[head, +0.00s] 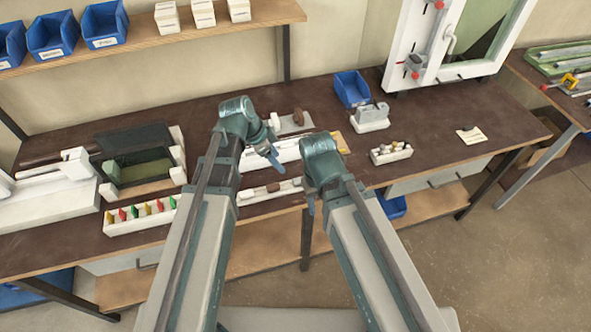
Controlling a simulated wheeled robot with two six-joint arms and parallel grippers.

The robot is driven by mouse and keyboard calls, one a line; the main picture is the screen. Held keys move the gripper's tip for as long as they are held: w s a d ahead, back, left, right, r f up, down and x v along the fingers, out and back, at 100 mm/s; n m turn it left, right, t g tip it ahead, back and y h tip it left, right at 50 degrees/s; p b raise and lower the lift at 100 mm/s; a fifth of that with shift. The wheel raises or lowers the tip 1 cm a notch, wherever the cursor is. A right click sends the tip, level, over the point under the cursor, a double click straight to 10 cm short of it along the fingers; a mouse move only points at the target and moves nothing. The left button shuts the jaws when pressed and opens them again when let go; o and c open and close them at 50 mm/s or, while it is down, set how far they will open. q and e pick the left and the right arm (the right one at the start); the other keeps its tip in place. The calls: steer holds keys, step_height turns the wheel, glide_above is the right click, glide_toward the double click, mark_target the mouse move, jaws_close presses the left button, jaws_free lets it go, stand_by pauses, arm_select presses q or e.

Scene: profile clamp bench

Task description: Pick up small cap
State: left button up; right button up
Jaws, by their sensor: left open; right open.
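A small white tray (391,154) right of centre on the brown bench holds several small pieces in cream, dark and tan tones. The small cap may be among them, but they are too small to tell apart. My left gripper (273,155) is open over the middle of the bench, left of this tray. My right gripper (311,204) is open near the bench's front edge, lower and left of the tray. Neither gripper touches the tray, and I see nothing held. My arms hide part of the white fixtures in the middle of the bench.
A white rack (139,216) with coloured pieces stands at the front left, by a dark green fixture (137,165). A grey-white device (371,117) and a blue bin (352,88) stand behind the tray. A white frame (405,40) stands at the back. The bench right of the tray is mostly clear.

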arm_select(q)
steer(key=b, duration=0.8)
glide_toward(297, 181)
step_height(297, 181, down, 3)
steer(key=shift+w+d, duration=0.15)
steer(key=shift+d+f, duration=0.2)
steer(key=b+x, duration=0.4)
steer(key=x, duration=0.1)
steer(key=shift+w+d+b, duration=0.15)
steer(key=shift+d+b, duration=0.05)
steer(key=shift+b, duration=0.15)
jaws_close()
